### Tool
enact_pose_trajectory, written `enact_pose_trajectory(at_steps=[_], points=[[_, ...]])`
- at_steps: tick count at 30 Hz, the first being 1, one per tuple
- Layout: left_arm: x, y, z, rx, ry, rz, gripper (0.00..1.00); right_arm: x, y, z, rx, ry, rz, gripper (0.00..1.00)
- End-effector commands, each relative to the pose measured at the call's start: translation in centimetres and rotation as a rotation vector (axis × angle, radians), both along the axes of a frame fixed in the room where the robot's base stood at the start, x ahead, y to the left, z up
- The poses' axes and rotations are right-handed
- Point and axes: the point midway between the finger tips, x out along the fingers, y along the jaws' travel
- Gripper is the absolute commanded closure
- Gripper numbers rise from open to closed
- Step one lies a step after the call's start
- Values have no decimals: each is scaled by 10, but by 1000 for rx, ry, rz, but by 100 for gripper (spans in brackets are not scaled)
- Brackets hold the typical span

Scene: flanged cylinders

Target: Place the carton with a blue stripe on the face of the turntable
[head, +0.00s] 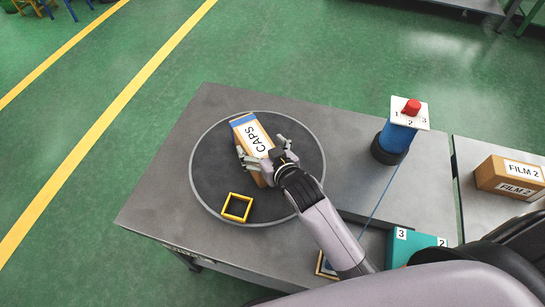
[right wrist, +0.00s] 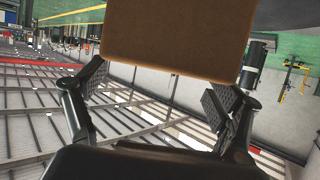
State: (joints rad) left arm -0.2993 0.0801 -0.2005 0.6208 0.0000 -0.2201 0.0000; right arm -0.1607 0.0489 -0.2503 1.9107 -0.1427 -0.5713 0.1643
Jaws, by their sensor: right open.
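The carton with a blue stripe (head: 250,133), brown and labelled CAPS, is over the dark round face of the turntable (head: 212,178), towards its upper part. A yellow square outline (head: 237,207) is on the turntable face, below the carton in the picture and apart from it. My right gripper (head: 262,158) is open with its fingers on either side of the carton's near end. In the right wrist view the carton's plain brown side (right wrist: 175,40) fills the top, between the spread fingers (right wrist: 158,100). Whether the fingers touch it I cannot tell. My left gripper is out of view.
A blue post with a numbered white plate and red knob (head: 412,107) stands right of the turntable. A teal numbered block (head: 410,247) is at the lower right. A FILM 2 carton (head: 492,177) sits on the neighbouring table. The grey table's left corner (head: 150,212) is bare.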

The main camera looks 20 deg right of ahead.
Motion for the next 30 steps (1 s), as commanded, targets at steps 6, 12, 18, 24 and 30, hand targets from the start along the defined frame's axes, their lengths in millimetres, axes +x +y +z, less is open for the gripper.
enact_pose_trajectory(at_steps=[6,12,18,24,30], points=[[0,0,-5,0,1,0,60,-42,-7,16,-1,1,0,14],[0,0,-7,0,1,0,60,-70,-12,28,-3,2,0,14],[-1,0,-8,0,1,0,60,-80,-14,34,-2,0,0,14],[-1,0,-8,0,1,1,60,-81,-14,34,-2,0,0,14],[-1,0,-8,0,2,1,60,-81,-14,34,-1,0,-1,14]])
